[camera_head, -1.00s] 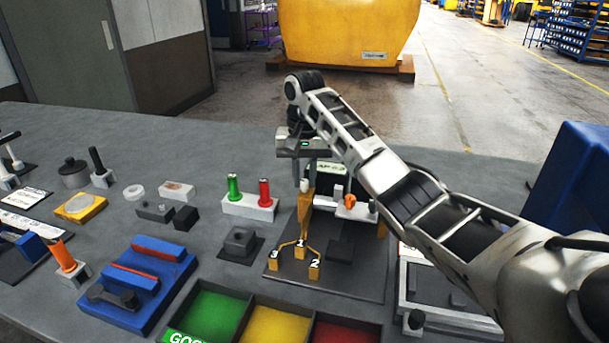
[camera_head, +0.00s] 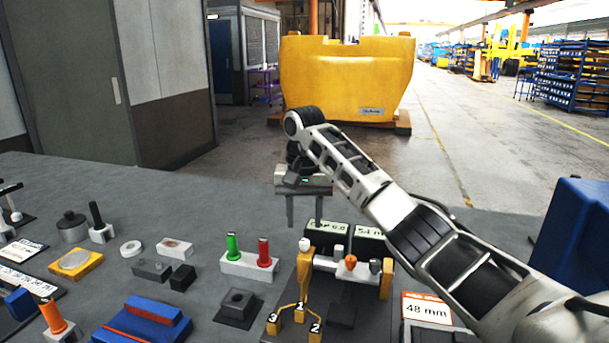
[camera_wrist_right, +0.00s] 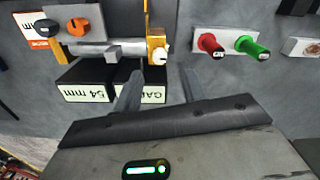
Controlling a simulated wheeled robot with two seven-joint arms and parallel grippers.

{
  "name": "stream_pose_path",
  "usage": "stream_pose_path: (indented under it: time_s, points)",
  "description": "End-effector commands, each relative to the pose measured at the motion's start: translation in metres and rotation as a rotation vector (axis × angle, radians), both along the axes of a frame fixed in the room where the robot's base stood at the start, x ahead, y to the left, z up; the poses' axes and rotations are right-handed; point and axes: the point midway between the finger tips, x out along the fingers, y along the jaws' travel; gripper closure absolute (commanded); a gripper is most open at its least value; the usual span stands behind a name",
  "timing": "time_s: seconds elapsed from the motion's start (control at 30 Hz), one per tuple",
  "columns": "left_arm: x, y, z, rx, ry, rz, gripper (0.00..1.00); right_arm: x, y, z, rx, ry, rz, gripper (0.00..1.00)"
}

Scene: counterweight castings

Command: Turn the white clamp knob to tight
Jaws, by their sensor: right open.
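The white clamp knob (camera_head: 304,244) sits at the left end of a yellow-framed clamp fixture (camera_head: 386,279) in the head view. In the right wrist view the white knob (camera_wrist_right: 158,56) shows beside the yellow bracket, at the end of a pale bar. My right gripper (camera_head: 304,222) is open, with its two fingers hanging apart above and behind the knob. In the wrist view the open, empty fingers of my right gripper (camera_wrist_right: 160,85) point toward the knob, which appears beyond the gap between them. I cannot tell the knob's turn position. My left gripper is not in view.
An orange knob (camera_head: 350,262) and a dark knob (camera_head: 375,266) sit along the same fixture. A block with green and red pegs (camera_head: 247,263) stands left of it. Dark label blocks (camera_wrist_right: 84,86) lie near the fixture. A blue bin (camera_head: 575,235) stands at right.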

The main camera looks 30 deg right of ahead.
Motion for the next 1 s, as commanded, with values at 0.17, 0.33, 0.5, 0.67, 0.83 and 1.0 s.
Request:
stream_pose_path:
  time_s: [0.17, 0.33, 0.5, 0.67, 0.83, 1.0]
  points:
    - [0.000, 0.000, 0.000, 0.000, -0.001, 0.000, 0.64, 0.000, -0.002, 0.043, -0.004, -0.006, -0.004, 0.59]
    - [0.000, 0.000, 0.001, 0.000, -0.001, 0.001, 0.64, 0.000, -0.002, 0.079, -0.002, -0.005, -0.005, 0.59]
    - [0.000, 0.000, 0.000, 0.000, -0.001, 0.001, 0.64, 0.000, -0.001, 0.101, 0.000, -0.002, -0.003, 0.59]
    - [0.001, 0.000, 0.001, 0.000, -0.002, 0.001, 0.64, 0.000, -0.001, 0.110, 0.000, -0.001, -0.004, 0.59]
    - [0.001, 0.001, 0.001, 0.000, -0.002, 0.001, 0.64, 0.000, -0.001, 0.111, 0.001, -0.001, -0.003, 0.59]
    - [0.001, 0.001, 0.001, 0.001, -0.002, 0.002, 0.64, 0.000, -0.001, 0.111, 0.001, -0.001, -0.003, 0.59]
